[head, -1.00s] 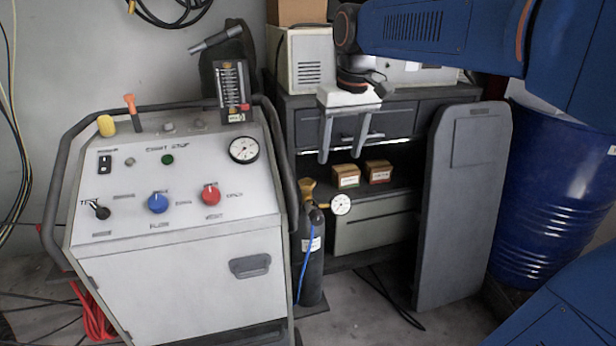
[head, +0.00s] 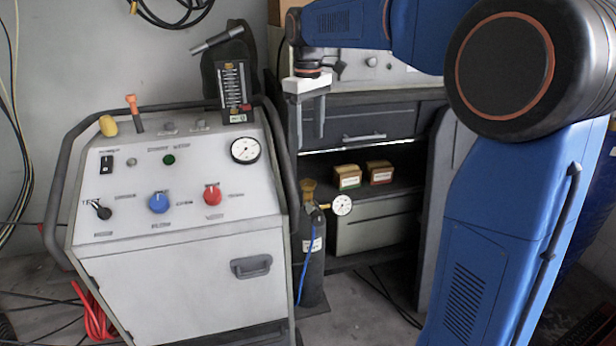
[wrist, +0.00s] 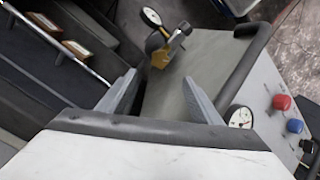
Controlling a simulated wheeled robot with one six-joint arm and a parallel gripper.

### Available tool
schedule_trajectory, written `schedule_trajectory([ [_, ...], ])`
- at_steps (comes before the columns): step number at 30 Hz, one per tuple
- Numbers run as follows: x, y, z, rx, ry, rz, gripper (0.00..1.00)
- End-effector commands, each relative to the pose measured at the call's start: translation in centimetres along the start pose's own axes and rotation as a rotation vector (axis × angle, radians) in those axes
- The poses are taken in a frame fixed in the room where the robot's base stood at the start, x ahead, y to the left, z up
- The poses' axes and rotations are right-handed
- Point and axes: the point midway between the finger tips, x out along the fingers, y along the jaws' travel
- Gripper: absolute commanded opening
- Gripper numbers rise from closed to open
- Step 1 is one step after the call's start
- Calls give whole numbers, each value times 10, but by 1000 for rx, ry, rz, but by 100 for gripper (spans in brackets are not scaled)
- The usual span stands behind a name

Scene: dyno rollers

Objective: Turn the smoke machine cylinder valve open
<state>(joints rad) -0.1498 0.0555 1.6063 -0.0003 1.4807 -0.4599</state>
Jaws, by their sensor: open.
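A dark gas cylinder (head: 311,262) with a blue hose stands upright on the floor, just right of the white smoke machine (head: 185,285). Its brass valve (head: 309,188) is on top, with a round white gauge (head: 342,205) to its right. My gripper (head: 310,125) is open and empty, pointing down above the valve and apart from it. In the wrist view, the brass valve (wrist: 160,58) and gauge (wrist: 151,17) lie beyond the two spread fingers (wrist: 155,95). My gripper covers none of the valve in the head view.
A dark tube handrail (head: 285,160) runs along the machine's right side, close to the cylinder. A dark cabinet (head: 425,120) stands behind, with two small boxes (head: 363,173) on its open shelf. Cables (head: 385,295) lie on the floor right of the cylinder.

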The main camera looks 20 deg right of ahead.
Motion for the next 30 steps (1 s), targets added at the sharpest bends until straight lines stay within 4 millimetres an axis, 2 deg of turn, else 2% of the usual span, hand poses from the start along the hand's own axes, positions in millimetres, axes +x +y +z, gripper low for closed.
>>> schedule_trajectory([
  [3, 22, 0, 1, 0, -1, -1, 59],
  [18, 108, 0, 1, 1, -1, -1, 59],
  [24, 129, 0, 0, 1, 0, 0, 59],
  [30, 136, 0, 0, 1, 0, 0, 59],
])
